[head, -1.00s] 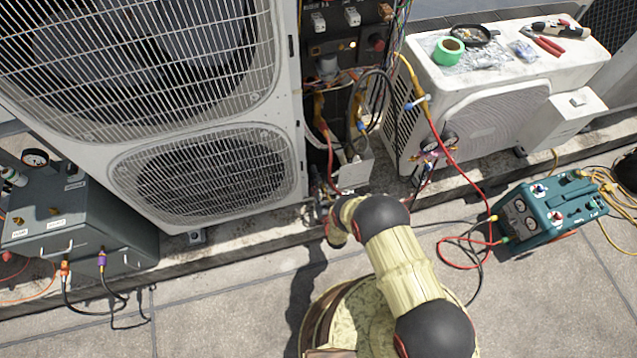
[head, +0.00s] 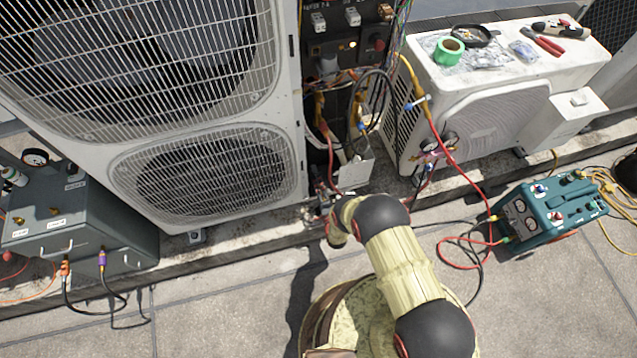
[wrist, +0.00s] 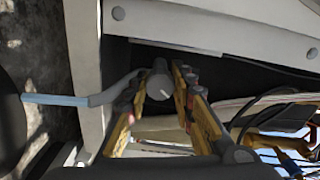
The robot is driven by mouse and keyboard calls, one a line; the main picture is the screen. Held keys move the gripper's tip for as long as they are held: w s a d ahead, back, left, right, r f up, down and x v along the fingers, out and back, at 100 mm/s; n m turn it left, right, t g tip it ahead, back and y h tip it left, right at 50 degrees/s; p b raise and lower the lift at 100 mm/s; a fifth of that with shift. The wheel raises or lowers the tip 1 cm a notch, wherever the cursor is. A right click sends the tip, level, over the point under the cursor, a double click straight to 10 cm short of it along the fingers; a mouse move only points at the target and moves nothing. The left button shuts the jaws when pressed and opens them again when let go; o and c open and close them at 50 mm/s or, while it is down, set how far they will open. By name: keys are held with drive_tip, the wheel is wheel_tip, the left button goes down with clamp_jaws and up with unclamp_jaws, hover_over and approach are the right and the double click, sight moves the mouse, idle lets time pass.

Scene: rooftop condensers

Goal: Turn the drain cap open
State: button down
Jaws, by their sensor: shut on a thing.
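The drain cap (wrist: 159,86) is a small grey round cap with a pale mark on its face, in the middle of the wrist view. My gripper (wrist: 162,80) has yellow and dark fingers, one on each side of the cap, and is shut on it. In the head view, my arm reaches to the foot of the large condenser (head: 110,165), and its bent links hide the cap and most of my gripper. I cannot tell from the mark how far the cap is turned.
A pale blue-grey tube (wrist: 55,100) runs close to the left finger in the wrist view. Hoses (head: 331,160) hang just above the wrist. A smaller white condenser (head: 480,110) with tools on top and a teal machine (head: 548,212) stand to the right. Open paving lies in front.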

drive_tip(key=shift+m, duration=0.6)
drive_tip(key=c, duration=1.5)
unclamp_jaws()
drive_tip(key=v, duration=1.2)
